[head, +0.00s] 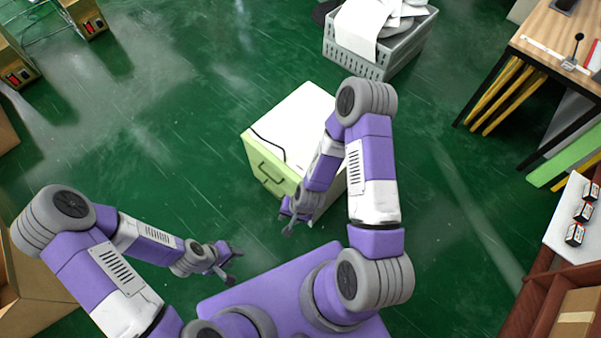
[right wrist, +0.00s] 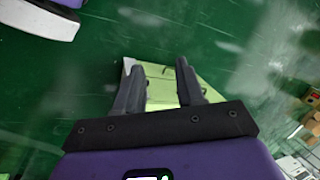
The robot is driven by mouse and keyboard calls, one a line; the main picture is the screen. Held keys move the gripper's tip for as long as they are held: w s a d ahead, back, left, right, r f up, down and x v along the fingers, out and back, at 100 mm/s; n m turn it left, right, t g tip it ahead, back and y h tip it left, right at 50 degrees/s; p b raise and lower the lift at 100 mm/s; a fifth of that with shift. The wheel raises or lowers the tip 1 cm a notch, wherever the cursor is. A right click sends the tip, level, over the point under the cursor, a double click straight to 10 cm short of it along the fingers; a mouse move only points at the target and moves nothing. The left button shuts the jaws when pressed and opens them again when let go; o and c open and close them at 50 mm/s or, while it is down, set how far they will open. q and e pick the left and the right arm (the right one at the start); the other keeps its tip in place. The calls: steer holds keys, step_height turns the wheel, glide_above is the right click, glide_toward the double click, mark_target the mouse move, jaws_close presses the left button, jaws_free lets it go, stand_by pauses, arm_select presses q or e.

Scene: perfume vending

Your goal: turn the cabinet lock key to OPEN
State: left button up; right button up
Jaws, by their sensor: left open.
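A low cabinet (head: 296,122) with a white top and light green front stands on the floor in the middle of the head view. Its front has a dark handle (head: 270,174). My right gripper (head: 287,228) is just in front of the cabinet, and its arm hides the cabinet's right side. In the right wrist view the right gripper (right wrist: 159,75) has its two fingers apart, with the green cabinet (right wrist: 162,90) beyond them and nothing between them. My left gripper (head: 236,267) is open and empty, left of and nearer than the cabinet. I cannot make out the lock key.
A grey crate (head: 352,62) with papers stands behind the cabinet. A table (head: 545,45) is at the upper right, and a white shelf (head: 562,238) with small boxes is at the right. A cardboard box (head: 40,285) is at lower left. Green floor is clear left of the cabinet.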

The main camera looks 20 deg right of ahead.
steer(key=w+d+f+m+h, duration=0.1)
steer(key=w+d+m, duration=0.4)
steer(key=m, duration=0.7)
steer(key=w+d+f+m+h+b, duration=0.1)
steer(key=w+d+f+m, duration=0.2)
steer(key=w+d+m, duration=0.3)
steer(key=w+d+f+m+g+h+b, duration=0.1)
steer(key=w+d+m, duration=0.4)
steer(key=m, duration=1.2)
steer(key=shift+w+d+f+m+h, duration=0.2)
steer(key=shift+d+f+m+h, duration=0.1)
steer(key=shift+d+f+h, duration=0.25)
steer(key=m, duration=0.3)
steer(key=m+b, duration=0.1)
steer(key=m, duration=0.1)
steer(key=shift+w+d+f+m+g+y, duration=0.25)
steer(key=shift+w+d+m+g+y, duration=0.05)
steer(key=shift+w+d+y, duration=0.1)
steer(key=shift+f+m, duration=0.3)
step_height(320, 180, down, 7)
steer(key=b, duration=0.2)
steer(key=shift+b, duration=0.35)
steer(key=shift+r, duration=0.1)
jaws_close()
